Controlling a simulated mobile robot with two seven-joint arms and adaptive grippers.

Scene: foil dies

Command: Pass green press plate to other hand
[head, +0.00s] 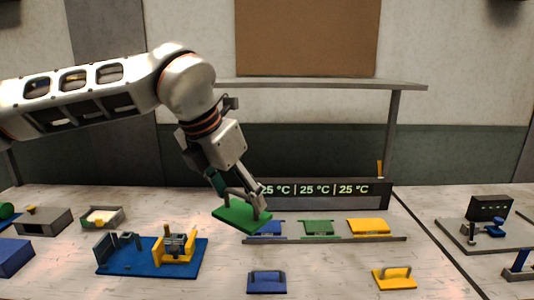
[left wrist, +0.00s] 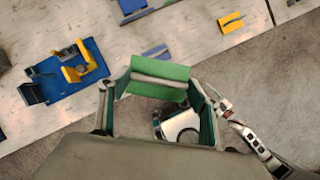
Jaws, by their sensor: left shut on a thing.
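The green press plate (head: 240,217) is a flat green slab with a bar handle on top. My left gripper (head: 245,201) is shut on its handle and holds it, slightly tilted, in the air above the bench. In the left wrist view the green press plate (left wrist: 158,72) lies across between the fingers of my left gripper (left wrist: 155,98), with its grey handle bar crossing from finger to finger. The head view does not show my right gripper.
A rack (head: 330,240) holds blue, green and yellow pieces before a temperature display (head: 330,190). A blue handled plate (head: 267,282) and a yellow one (head: 394,278) lie in front. A blue fixture (head: 130,268) with yellow brackets stands left. A shelf (head: 320,85) spans behind.

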